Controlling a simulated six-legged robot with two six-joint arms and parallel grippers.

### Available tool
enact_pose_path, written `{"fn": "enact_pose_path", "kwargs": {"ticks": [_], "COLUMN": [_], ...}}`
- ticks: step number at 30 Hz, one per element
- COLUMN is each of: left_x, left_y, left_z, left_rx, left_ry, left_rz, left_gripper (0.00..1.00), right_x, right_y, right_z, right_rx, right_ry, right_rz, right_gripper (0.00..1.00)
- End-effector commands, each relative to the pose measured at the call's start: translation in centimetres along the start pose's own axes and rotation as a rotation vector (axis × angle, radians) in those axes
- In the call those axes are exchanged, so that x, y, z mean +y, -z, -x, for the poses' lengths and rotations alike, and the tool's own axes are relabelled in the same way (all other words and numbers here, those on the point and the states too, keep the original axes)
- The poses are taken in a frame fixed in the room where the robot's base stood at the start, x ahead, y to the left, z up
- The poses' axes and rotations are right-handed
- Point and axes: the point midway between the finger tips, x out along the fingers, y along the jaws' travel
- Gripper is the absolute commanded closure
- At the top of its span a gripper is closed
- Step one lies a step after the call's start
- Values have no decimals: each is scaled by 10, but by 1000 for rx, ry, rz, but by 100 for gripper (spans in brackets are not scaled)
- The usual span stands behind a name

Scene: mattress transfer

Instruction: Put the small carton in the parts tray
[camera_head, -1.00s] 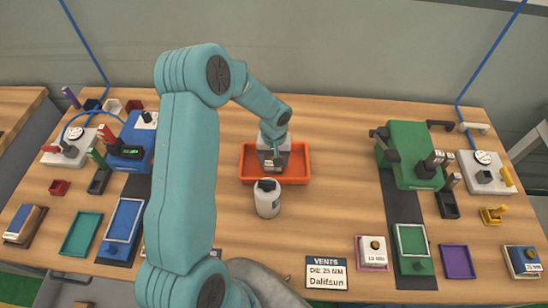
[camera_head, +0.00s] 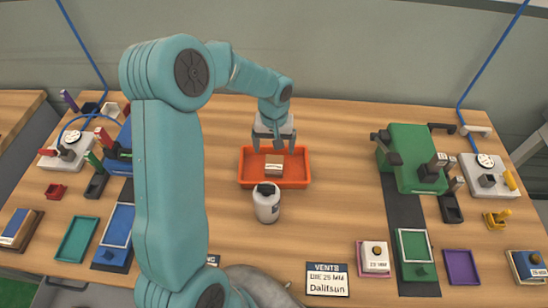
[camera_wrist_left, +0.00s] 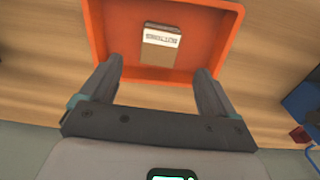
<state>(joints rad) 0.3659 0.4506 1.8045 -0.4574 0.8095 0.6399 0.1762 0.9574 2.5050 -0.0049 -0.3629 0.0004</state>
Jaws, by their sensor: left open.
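The small carton (camera_head: 273,170), brown with a white printed label, lies inside the orange parts tray (camera_head: 244,183). In the left wrist view the carton (camera_wrist_left: 161,46) rests on the tray floor, clear of the tray wall (camera_wrist_left: 98,40). My left gripper (camera_head: 274,146) is over the back part of the tray, above and behind the carton. Its two fingers (camera_wrist_left: 158,92) are wide apart with nothing between them, and the carton is beyond the fingertips. My right gripper is in neither view.
A "VENTS" sign (camera_head: 327,280) lies at the front edge. A green machine (camera_head: 410,156) stands to the right, with a green tray (camera_head: 414,246) before it. Bare wood lies around the orange tray.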

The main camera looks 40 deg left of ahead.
Motion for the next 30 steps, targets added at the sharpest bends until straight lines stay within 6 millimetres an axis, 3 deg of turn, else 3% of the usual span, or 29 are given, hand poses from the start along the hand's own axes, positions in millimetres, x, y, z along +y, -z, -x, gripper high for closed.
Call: {"fn": "enact_pose_path", "kwargs": {"ticks": [3, 8, 25, 30], "left_x": [0, 0, 0, 0], "left_y": [0, 0, 0, 0], "left_z": [20, 34, 37, 64], "left_rx": [3, 1, -1, 0], "left_ry": [-1, -1, 0, 0], "left_rz": [-1, 0, 0, 0], "left_gripper": [11, 11, 11, 11], "right_x": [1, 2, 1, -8], "right_y": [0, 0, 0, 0], "right_z": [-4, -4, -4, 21], "right_rx": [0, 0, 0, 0], "right_ry": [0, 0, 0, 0], "right_rz": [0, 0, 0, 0], "right_gripper": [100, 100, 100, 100]}}
